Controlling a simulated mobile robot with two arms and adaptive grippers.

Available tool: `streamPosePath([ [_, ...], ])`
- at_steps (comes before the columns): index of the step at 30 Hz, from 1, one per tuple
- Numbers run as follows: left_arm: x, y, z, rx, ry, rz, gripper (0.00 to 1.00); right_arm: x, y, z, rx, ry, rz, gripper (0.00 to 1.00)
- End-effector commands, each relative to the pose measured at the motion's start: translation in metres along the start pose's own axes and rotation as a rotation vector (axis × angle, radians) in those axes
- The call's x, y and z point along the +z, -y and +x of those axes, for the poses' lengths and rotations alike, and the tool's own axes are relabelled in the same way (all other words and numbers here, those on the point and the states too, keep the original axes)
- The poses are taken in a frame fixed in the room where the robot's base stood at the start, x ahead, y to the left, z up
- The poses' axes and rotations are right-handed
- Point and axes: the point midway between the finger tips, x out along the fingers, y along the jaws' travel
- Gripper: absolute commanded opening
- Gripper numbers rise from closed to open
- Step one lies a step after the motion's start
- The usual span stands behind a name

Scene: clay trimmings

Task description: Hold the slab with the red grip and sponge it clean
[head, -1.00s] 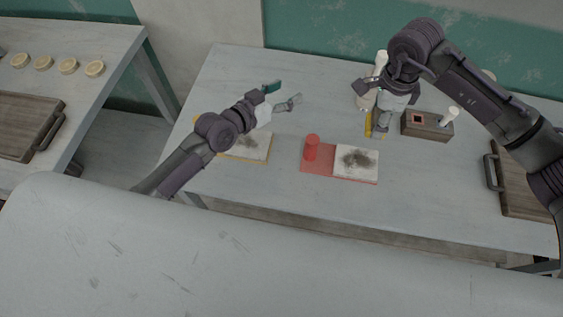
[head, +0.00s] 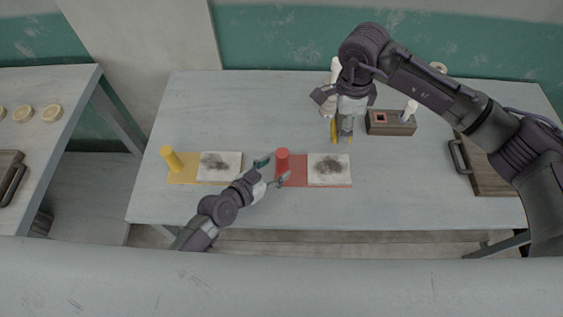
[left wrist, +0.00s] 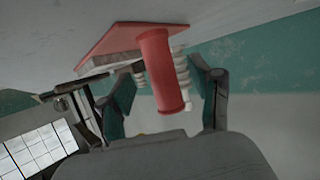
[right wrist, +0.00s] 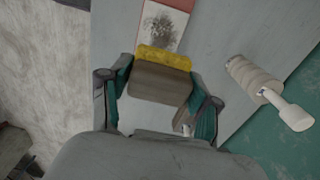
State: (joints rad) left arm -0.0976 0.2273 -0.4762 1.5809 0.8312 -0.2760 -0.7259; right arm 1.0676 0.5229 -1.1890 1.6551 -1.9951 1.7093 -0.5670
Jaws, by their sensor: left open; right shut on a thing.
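The red grip (head: 282,160) is an upright cylinder at the left end of a red board (head: 296,180). A pale slab (head: 341,177) with a dark smudge lies on the board's right part. My left gripper (head: 272,171) is open just left of the red grip; in the left wrist view the red grip (left wrist: 163,75) stands between its spread fingers, seemingly not clamped. My right gripper (head: 343,130) is shut on the sponge (right wrist: 162,82), brown with a yellow face. The sponge is behind the slab; the smudged slab (right wrist: 160,28) shows beyond it in the right wrist view.
A yellow board with a yellow grip (head: 171,159) and another smudged slab (head: 219,167) lies to the left. A brown tray (head: 490,170) is at the right. The table's front strip is clear.

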Motion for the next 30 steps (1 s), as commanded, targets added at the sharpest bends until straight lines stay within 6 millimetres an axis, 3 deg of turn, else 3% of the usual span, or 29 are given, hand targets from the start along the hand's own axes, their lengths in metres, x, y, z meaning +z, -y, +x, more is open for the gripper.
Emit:
streamPosePath([
  [3, -0.001, 0.0, 0.021, 0.001, 0.0, 0.001, 0.64, 0.0, 0.0, 0.0, 0.0, 0.0, 0.0, 0.34],
  [9, -0.001, 0.0, 0.041, 0.0, 0.0, 0.001, 0.64, 0.0, 0.0, 0.0, 0.0, 0.0, 0.0, 0.34],
  [20, 0.0, 0.0, 0.045, 0.001, 0.0, 0.0, 0.64, 0.0, 0.0, 0.0, 0.0, 0.0, 0.0, 0.34],
  [30, 0.0, 0.0, 0.045, 0.0, 0.001, 0.0, 0.09, 0.0, 0.0, 0.0, 0.0, 0.0, 0.0, 0.34],
])
